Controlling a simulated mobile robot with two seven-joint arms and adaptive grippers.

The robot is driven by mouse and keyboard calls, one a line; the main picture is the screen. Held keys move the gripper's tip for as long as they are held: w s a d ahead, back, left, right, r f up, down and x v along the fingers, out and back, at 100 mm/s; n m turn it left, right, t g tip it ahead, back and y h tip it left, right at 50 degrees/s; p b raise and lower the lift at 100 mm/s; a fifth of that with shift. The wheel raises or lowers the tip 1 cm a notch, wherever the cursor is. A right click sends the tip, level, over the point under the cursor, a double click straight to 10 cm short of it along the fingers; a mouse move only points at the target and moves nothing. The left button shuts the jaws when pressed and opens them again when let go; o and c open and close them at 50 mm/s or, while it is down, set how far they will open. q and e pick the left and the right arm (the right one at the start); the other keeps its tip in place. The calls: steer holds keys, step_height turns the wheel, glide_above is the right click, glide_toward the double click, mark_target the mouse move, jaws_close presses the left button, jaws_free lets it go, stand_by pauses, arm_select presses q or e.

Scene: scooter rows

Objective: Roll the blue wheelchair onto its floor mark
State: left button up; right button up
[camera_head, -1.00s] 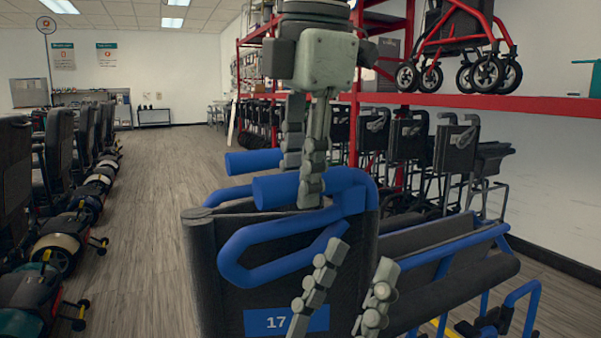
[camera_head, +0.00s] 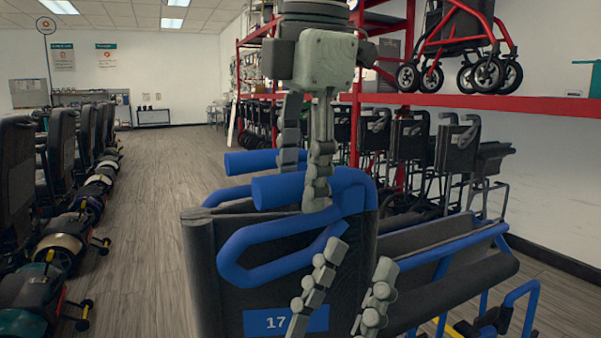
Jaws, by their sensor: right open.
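The blue wheelchair (camera_head: 290,245) fills the lower middle, seen from behind, with a black backrest, blue tubing and a plate reading 17. Its blue push handles (camera_head: 290,188) point left. My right gripper (camera_head: 303,190) hangs from above at the handles, its fingers apart; one overlaps the nearer handle, and contact is unclear. My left gripper (camera_head: 362,255) comes up from the bottom edge in front of the backrest, fingers apart, with nothing seen between them. A bit of yellow (camera_head: 440,325) shows low beyond the backrest; I cannot tell if it is the floor mark. The wheels are hidden.
A row of scooters (camera_head: 62,248) lines the left side. A red shelf (camera_head: 480,102) holds a red-framed walker (camera_head: 465,60) at upper right, with folded black wheelchairs (camera_head: 455,148) below. The wood floor (camera_head: 150,220) between the scooters and the wheelchair is clear.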

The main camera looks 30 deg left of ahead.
step_height(320, 180, up, 12)
steer(key=s+d, duration=0.1)
steer(key=shift+s+d, duration=0.25)
steer(key=shift+d, duration=0.15)
steer(key=shift+f, duration=0.15)
stand_by(0.4)
